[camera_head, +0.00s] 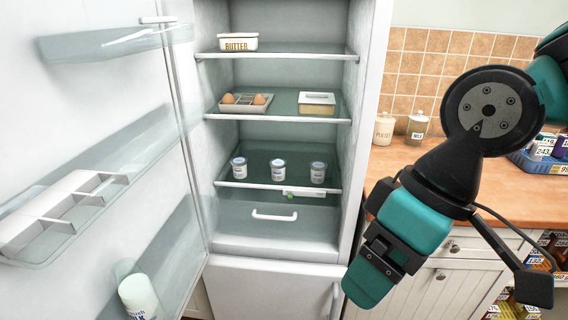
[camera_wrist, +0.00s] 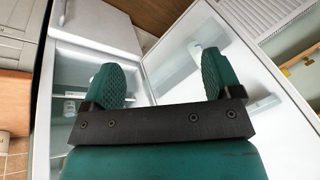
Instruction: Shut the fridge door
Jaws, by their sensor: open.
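The fridge (camera_head: 377,120) stands in the middle of the head view with its upper compartment open. Its door (camera_head: 100,110) is swung wide open to the left, with its inner side and clear shelves facing me. In the wrist view the door (camera_wrist: 185,45) lies beyond and to the right of the fingers, and the fridge body (camera_wrist: 100,20) is at the upper left. My gripper (camera_wrist: 160,85) is open, with nothing between its green fingers. In the head view my gripper (camera_head: 368,275) is in front of the fridge's right side and the counter, well apart from the door.
Fridge shelves hold a butter dish (camera_head: 238,42), an egg tray (camera_head: 246,103), a lidded box (camera_head: 316,103) and small tubs (camera_head: 278,169). A bottle (camera_head: 138,296) stands in the door's lower shelf. A wooden counter (camera_head: 440,170) with jars is at right.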

